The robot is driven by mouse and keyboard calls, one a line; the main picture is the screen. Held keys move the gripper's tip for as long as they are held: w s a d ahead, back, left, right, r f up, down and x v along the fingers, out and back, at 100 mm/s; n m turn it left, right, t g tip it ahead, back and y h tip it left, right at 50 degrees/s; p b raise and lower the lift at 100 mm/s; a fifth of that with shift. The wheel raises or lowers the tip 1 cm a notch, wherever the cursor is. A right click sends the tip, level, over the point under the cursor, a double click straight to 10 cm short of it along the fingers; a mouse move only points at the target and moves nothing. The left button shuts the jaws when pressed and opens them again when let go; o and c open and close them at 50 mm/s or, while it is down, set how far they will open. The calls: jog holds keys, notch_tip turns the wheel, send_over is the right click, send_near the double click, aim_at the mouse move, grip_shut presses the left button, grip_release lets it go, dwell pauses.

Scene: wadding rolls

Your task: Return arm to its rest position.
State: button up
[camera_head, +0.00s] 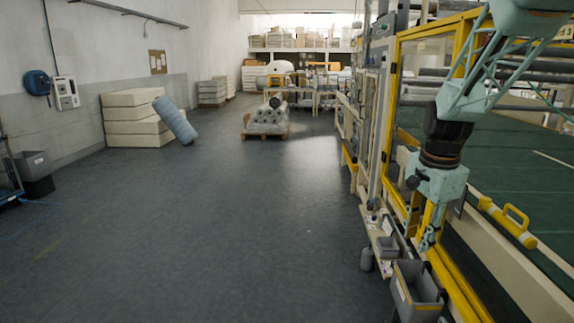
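My arm (455,125), teal with a black joint, hangs down at the right side of the camera view, in front of the yellow-framed machine. My gripper (421,240) points downward at its lower end. Its two fingers look apart, with the yellow frame showing behind the gap. I see nothing held between them. The fingertips are small and partly lost against the machine.
The yellow-framed machine (402,85) runs along the right. Grey bins (415,290) stand low beneath the gripper. Wadding rolls (268,118) lie on a pallet farther back. A blue roll (175,120) leans on white stacked blocks (128,117). The middle floor is clear.

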jog(key=s+a+r+n+t, duration=0.1)
jog(key=s+a+r+n, duration=0.35)
jog(key=s+r, duration=0.4)
jog(key=s+a+r+n, duration=0.3)
jog(key=s+a+r, duration=0.2)
jog(key=s, duration=0.6)
jog(key=s+a+n, duration=0.2)
jog(key=s+n, duration=0.1)
jog(key=s, duration=0.7)
jog(key=s+a+n+t, duration=0.1)
jog(key=s+a+n, duration=0.2)
jog(key=s, duration=0.8)
jog(key=shift+s+a+n, duration=0.25)
jog(key=shift+s+n, duration=0.05)
jog(key=shift+n, duration=0.45)
jog(key=shift+w+r, duration=0.1)
